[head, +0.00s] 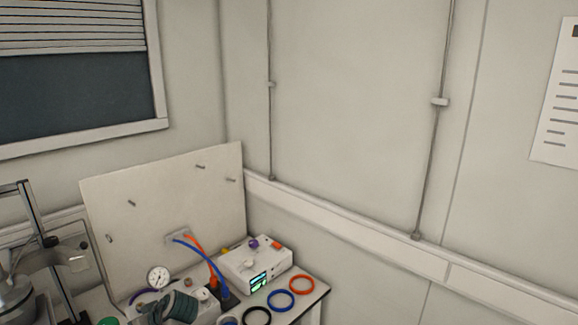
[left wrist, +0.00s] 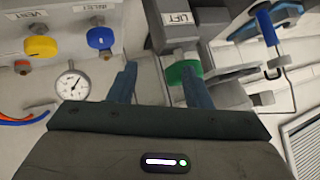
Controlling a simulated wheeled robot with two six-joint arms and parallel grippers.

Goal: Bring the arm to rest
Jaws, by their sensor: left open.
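My left gripper (left wrist: 160,84) is open in the left wrist view, its two blue-grey fingers apart with nothing seen held between them. A green knob (left wrist: 183,71) under a LIFT label lies behind the right-hand finger; I cannot tell whether they touch. In the head view a dark teal shape, which looks like my left gripper (head: 174,308), shows at the bottom edge, below the pressure gauge (head: 159,277). The rest of the arm is out of frame. My right gripper is in neither view.
A white control box (head: 255,262) with a green screen stands on the bench by the wall. Coloured rings (head: 301,284) lie in front of it. A metal stand (head: 45,245) rises at left. The wrist view shows yellow (left wrist: 40,46) and blue (left wrist: 100,37) knobs close by.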

